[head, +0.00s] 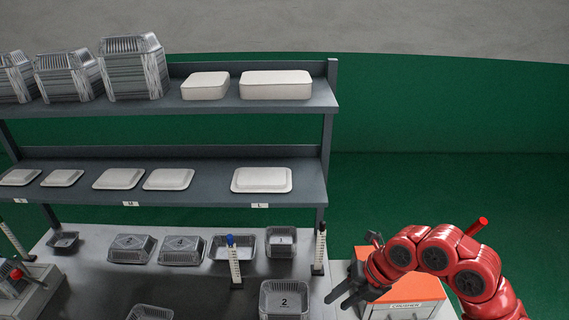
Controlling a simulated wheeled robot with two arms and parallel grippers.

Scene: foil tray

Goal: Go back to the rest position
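My red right arm comes in from the lower right. Its black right gripper (338,300) points left and down, beside the right edge of the worktable (205,291). Its two dark fingers show a gap with nothing between them, so it is open and empty. It is in front of the orange-topped crusher box (414,290). A foil tray marked 2 (284,300) stands on the table to the left of the gripper, apart from it. My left gripper is not in view.
Several foil trays (181,250) stand along the table's back. Upright posts (234,262) stand among them, one near the gripper (320,248). The shelves above hold white lids (261,179), white boxes (276,85) and foil stacks (133,67). A grey device (32,293) is at left.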

